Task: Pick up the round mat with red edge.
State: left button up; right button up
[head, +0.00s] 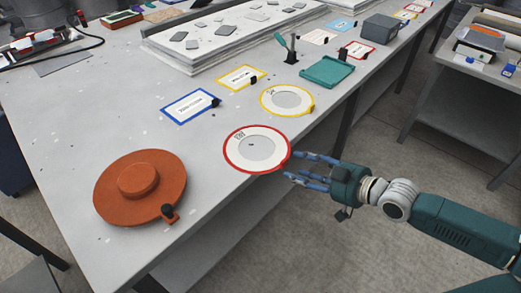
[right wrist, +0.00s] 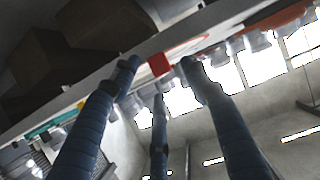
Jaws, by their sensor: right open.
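The round mat with red edge (head: 258,148) lies flat at the front edge of the table, white with a grey centre disc. My right gripper (head: 291,166) is open just right of the mat's rim, its blue fingers pointing left towards it from beyond the table edge. In the right wrist view, a red tab (right wrist: 159,65) shows between the open fingertips of my right gripper (right wrist: 160,63), with part of the mat's red-edged rim behind it. I cannot tell whether the fingers touch it. My left gripper is not in view.
An orange round mould (head: 139,186) sits front left on the grey table (head: 215,207). A yellow-edged round mat (head: 287,98), a blue-edged card (head: 190,105), a yellow-edged card (head: 240,77) and a teal tray (head: 327,72) lie behind. Open floor is right of the table.

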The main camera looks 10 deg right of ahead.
aim_at(286, 164)
jog(key=x, duration=0.4)
jog(key=shift+w+a+f, duration=0.15)
jog(key=shift+w, duration=0.2)
jog(key=shift+c, duration=0.3)
jog(key=c, duration=1)
jog(key=shift+s, duration=0.1)
